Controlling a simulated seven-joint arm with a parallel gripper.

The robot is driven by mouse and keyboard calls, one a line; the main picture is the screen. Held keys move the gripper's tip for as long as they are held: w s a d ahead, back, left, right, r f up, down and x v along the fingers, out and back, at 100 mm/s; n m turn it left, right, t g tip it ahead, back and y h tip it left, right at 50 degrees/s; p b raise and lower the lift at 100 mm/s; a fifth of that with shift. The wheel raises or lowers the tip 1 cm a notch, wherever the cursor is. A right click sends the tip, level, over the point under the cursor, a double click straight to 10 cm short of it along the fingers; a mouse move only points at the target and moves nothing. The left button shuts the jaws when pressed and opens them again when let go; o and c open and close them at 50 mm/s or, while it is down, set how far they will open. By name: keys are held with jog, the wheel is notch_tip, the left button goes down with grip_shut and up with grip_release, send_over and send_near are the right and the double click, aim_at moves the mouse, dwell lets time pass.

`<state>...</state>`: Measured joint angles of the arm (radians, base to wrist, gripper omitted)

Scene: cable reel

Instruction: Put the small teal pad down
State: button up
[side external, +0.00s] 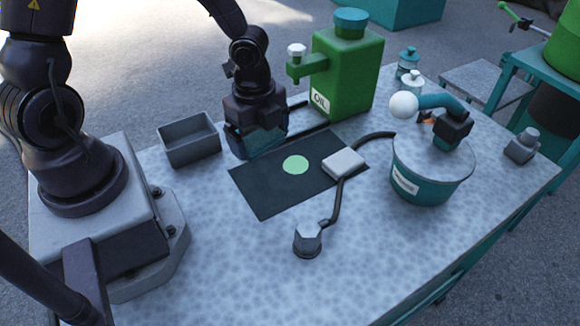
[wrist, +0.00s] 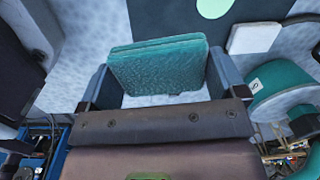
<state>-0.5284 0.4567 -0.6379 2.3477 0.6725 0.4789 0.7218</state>
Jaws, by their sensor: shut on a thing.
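The small teal pad (wrist: 158,64) is between the two fingers of my gripper (wrist: 160,80) in the wrist view, held with its broad face showing. In the side external view my gripper (side external: 257,143) is low over the table, at the back-left edge of the dark mat (side external: 264,196). There the pad is mostly hidden by the fingers. I cannot tell whether it touches the table. A light green disc (side external: 296,165) marks the mat, to the right of my gripper and apart from it.
A grey open tray (side external: 190,140) stands left of my gripper. A green oil can (side external: 348,75) stands behind it. A pale block (side external: 343,162) lies on the mat's right edge, with a dark cable by it.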

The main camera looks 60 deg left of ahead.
jog(key=shift+m, duration=0.7)
jog(key=s, duration=0.1)
jog(key=s+a, duration=0.1)
jog(key=s, duration=0.1)
jog(key=s+a+r, duration=0.1)
jog(key=shift+s, duration=0.3)
jog(key=shift+d+m, duration=0.15)
jog(key=shift+m, duration=0.15)
jog(key=w+f, duration=0.4)
jog(key=w, duration=0.5)
send_over(296, 165)
jog(key=f, duration=0.5)
jog(key=shift+s+d+f, duration=0.1)
jog(key=shift+s+f, duration=0.1)
jog(key=shift+s, duration=0.1)
jog(key=shift+w+f, duration=0.15)
jog(key=shift+f, duration=0.8)
jog(key=shift+w+f, duration=0.1)
jog(key=shift+f, duration=0.8)
jog(key=shift+f, duration=0.1)
jog(key=o, duration=0.6)
jog(key=shift+o, duration=0.2)
